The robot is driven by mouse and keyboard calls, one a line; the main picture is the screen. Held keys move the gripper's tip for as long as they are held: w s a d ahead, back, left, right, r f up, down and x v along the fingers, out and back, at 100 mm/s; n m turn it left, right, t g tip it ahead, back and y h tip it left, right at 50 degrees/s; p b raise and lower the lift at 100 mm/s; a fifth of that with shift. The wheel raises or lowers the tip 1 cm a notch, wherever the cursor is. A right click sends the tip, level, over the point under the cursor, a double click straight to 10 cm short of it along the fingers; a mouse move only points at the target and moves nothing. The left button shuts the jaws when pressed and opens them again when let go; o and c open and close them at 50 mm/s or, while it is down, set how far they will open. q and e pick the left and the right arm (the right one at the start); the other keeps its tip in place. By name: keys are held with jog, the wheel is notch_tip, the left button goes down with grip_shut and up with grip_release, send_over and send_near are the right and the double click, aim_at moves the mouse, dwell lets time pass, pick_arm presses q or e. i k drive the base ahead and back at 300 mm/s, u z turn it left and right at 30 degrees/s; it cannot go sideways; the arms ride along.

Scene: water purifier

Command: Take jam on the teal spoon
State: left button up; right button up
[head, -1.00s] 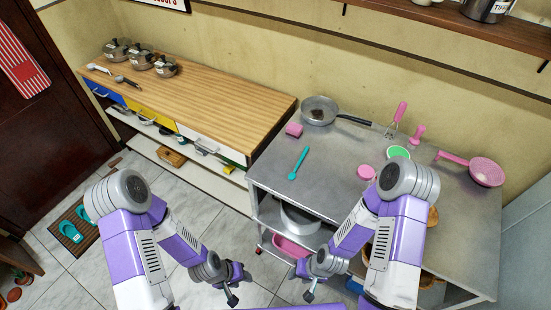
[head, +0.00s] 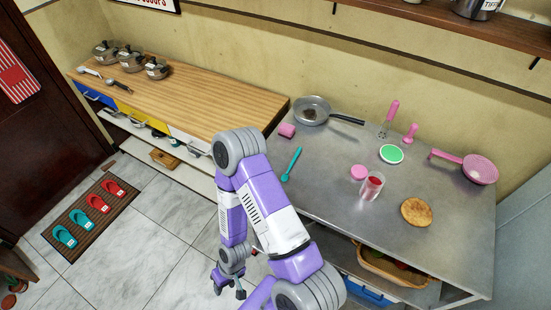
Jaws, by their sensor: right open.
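The teal spoon (head: 291,164) lies on the left part of the grey metal table (head: 325,180), with nothing holding it. A clear glass jar with red jam (head: 371,187) stands on the same table, right of the spoon. The round pink lid (head: 359,172) lies beside the jar. My right gripper (head: 229,290) is open and empty. It hangs low over the floor tiles, left of the metal table and well below the spoon in the picture. My left gripper is out of view.
A wooden counter (head: 190,95) stands left. The tabletop between spoon and jar is clear.

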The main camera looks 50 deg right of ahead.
aim_at(285, 177)
jog(key=i, duration=1.85)
jog(key=z, duration=2.75)
